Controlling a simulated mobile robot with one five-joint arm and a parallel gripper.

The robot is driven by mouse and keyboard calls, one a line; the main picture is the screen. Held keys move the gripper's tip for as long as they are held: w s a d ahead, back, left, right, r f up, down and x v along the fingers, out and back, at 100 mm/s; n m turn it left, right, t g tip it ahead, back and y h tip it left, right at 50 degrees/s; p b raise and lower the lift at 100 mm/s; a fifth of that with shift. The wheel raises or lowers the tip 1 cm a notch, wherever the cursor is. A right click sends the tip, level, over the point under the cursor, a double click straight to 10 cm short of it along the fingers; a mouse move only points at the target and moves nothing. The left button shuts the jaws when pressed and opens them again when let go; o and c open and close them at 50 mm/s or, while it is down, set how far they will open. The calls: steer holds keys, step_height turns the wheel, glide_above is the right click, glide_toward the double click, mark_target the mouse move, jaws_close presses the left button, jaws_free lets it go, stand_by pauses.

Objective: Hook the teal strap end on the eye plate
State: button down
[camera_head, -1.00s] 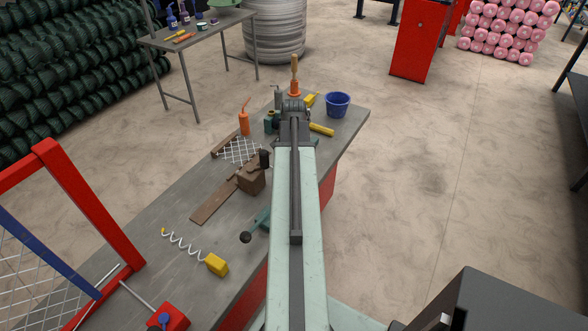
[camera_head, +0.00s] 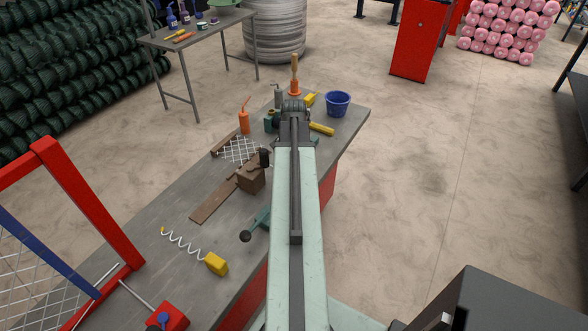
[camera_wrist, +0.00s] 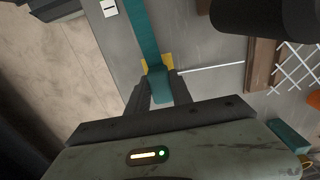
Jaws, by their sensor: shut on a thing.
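In the wrist view the teal strap (camera_wrist: 146,35) runs down from the top edge to my gripper (camera_wrist: 161,84). My gripper is shut on the strap's lower end, between its two dark fingers. A yellow piece (camera_wrist: 168,62) shows behind the strap at the fingertips; I cannot tell whether they touch. In the head view my gripper is hidden behind my arm, over the far end of the bench. I cannot make out the eye plate for certain in either view.
The grey bench (camera_head: 195,265) holds a brown block (camera_head: 251,179), wire mesh (camera_head: 240,150), an orange bottle (camera_head: 244,121), a blue bucket (camera_head: 338,103) and a yellow bar (camera_head: 321,129). A dark round object (camera_wrist: 265,15) stands close by in the wrist view. Open floor lies right of the bench.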

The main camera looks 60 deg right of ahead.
steer(key=shift+f+b, duration=0.75)
steer(key=shift+f, duration=0.05)
steer(key=c, duration=1.1)
jaws_free()
steer(key=shift+o, duration=0.2)
step_height(320, 180, up, 8)
steer(key=p, duration=0.8)
steer(key=shift+f, duration=0.1)
